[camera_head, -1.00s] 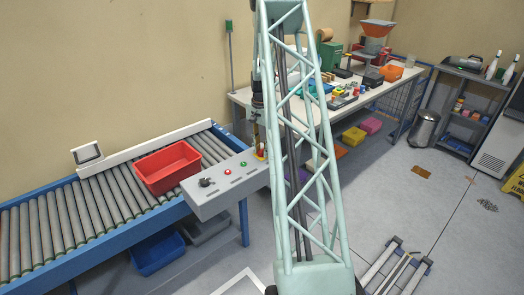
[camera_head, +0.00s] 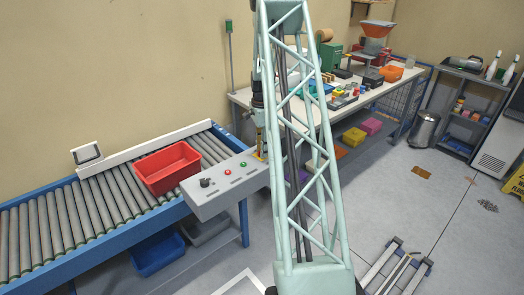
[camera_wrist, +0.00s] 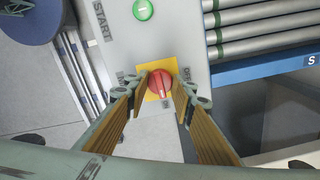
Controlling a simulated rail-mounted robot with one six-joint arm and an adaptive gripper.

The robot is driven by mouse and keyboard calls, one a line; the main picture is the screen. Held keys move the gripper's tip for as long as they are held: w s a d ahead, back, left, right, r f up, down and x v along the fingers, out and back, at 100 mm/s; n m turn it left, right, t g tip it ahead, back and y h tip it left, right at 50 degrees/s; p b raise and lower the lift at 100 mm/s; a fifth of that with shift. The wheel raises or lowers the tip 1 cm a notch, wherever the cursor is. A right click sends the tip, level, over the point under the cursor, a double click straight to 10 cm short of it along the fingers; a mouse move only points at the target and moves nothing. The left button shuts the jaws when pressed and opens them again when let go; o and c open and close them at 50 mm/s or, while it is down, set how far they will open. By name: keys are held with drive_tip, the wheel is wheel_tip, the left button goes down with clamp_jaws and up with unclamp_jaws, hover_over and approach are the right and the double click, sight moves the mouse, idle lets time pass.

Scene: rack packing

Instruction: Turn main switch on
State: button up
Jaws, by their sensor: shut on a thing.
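The main switch is a red rotary knob (camera_wrist: 160,83) on a yellow plate (camera_wrist: 150,106) at the end of the grey control panel (camera_wrist: 135,45). A white mark on the knob points toward the bottom of the wrist view. Small labels around the plate are hard to read. My gripper (camera_wrist: 160,88) is shut on the red knob, with one ribbed finger on each side. In the head view my gripper (camera_head: 260,145) stands upright over the right end of the panel (camera_head: 225,190) and hides the knob.
The panel also carries a green button (camera_head: 243,164), a red button (camera_head: 227,172) and a black knob (camera_head: 205,182). Behind it are a roller conveyor (camera_head: 60,225) and a red bin (camera_head: 168,168). A cluttered workbench (camera_head: 240,98) stands farther back.

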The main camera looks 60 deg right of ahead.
idle(0.4)
drive_tip(key=o, duration=0.9)
drive_tip(key=shift+r, duration=0.15)
drive_tip(key=shift+r, duration=5.9)
